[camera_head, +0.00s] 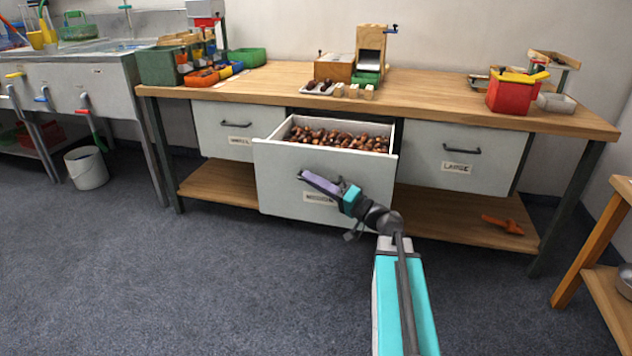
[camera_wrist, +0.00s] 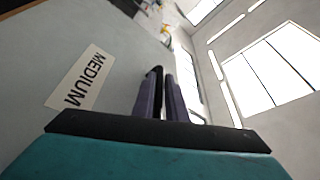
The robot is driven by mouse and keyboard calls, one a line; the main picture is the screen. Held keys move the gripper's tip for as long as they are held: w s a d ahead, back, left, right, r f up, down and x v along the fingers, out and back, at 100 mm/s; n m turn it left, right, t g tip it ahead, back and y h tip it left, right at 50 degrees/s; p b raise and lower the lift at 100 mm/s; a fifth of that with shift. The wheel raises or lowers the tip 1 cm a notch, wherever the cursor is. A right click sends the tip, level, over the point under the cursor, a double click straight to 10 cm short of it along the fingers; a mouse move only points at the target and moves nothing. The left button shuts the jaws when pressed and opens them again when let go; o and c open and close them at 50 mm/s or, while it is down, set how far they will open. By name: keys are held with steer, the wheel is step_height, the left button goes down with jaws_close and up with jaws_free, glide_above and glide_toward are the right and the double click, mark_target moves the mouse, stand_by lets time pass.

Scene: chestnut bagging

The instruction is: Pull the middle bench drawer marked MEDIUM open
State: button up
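The middle drawer (camera_head: 275,185) stands pulled out from the bench, with its light grey front well ahead of its neighbours. Many brown chestnuts (camera_head: 335,138) fill it. Its label (camera_head: 320,198) is partly behind my arm and reads MEDIUM in the wrist view (camera_wrist: 82,78). My gripper (camera_head: 306,177) is at the drawer front, above and left of the label. In the wrist view its two purple fingers (camera_wrist: 166,95) are close together around the dark handle (camera_wrist: 157,78). Most of the handle is hidden by the fingers.
The left drawer (camera_head: 215,140) and the right drawer marked LARGE (camera_head: 485,150) are shut. An orange object (camera_head: 503,224) lies on the lower shelf. A white bucket (camera_head: 87,167) stands at left. The floor before the bench is clear.

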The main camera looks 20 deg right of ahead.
steer(key=shift+o, duration=0.2)
steer(key=shift+s, duration=0.1)
steer(key=p+v, duration=0.4)
steer(key=v, duration=0.9)
steer(key=shift+s+d, duration=0.2)
steer(key=shift+s, duration=0.05)
stand_by(0.4)
